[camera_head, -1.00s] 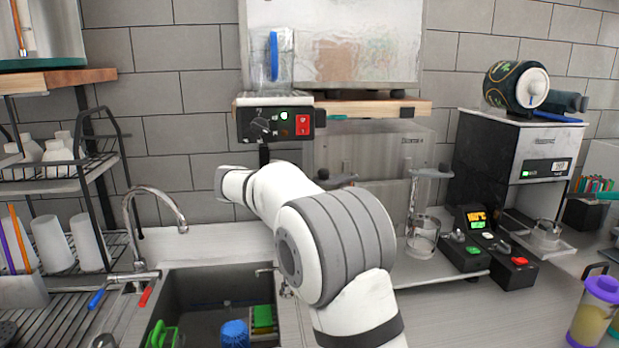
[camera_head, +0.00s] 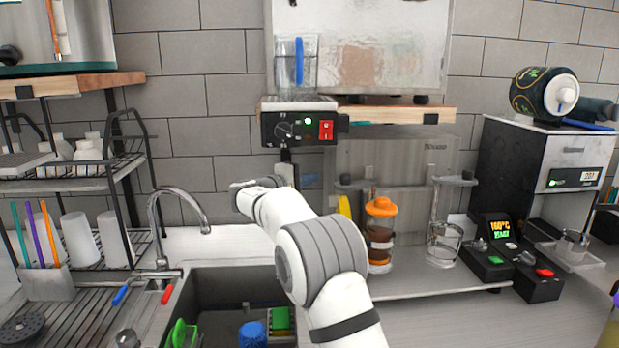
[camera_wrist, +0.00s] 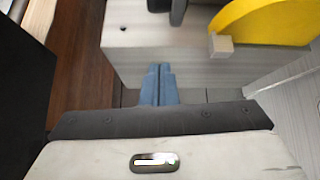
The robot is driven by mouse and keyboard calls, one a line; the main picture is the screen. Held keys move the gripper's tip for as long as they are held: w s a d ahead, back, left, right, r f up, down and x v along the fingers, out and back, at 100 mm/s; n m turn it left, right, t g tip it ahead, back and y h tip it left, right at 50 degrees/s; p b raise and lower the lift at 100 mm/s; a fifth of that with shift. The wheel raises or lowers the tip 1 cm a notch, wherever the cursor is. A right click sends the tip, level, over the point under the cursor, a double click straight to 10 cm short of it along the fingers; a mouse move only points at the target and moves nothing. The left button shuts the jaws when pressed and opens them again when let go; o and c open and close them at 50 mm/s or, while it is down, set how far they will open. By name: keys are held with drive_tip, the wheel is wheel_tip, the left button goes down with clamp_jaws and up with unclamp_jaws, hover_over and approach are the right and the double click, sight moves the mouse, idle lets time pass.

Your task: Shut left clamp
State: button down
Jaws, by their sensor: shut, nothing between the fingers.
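In the wrist view, the blue fingers of my gripper (camera_wrist: 160,84) are shut with nothing between them. They point at a pale grey block (camera_wrist: 165,52) with a dark fitting at its top edge. A curved yellow part (camera_wrist: 262,22) with a small beige block (camera_wrist: 221,45) is to the right of the fingers, apart from them. In the head view, a yellow part (camera_head: 345,207) shows just right of my arm, below a dark-capped fitting (camera_head: 350,186). I cannot tell for sure which part is the left clamp or how far it is open. My arm hides much there.
An orange-lidded jar (camera_head: 381,235) and a clear cup on a stand (camera_head: 443,244) are right of my arm. A black control box with a red switch (camera_head: 300,129) hangs above. The sink (camera_head: 225,275) and tap (camera_head: 178,215) are left. Some counter is free at right front.

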sight(357, 181)
drive_tip(key=p+x, duration=0.1)
drive_tip(key=x, duration=0.2)
drive_tip(key=p+x, duration=0.1)
drive_tip(key=x, duration=0.2)
drive_tip(key=shift+d+r, duration=0.1)
drive_tip(key=shift+r, duration=0.1)
drive_tip(key=shift+d, duration=0.25)
drive_tip(key=s, duration=0.1)
drive_tip(key=s+d+p, duration=0.1)
drive_tip(key=s, duration=0.1)
drive_tip(key=shift+s, duration=0.2)
drive_tip(key=shift+s, duration=0.1)
drive_tip(key=shift+s+f+t+b, duration=0.15)
drive_tip(key=shift+t+b, duration=0.15)
drive_tip(key=shift+b, duration=0.65)
drive_tip(key=shift+s+n+y+b, duration=0.1)
drive_tip(key=shift+n+y+b, duration=0.3)
drive_tip(key=shift+b, duration=0.05)
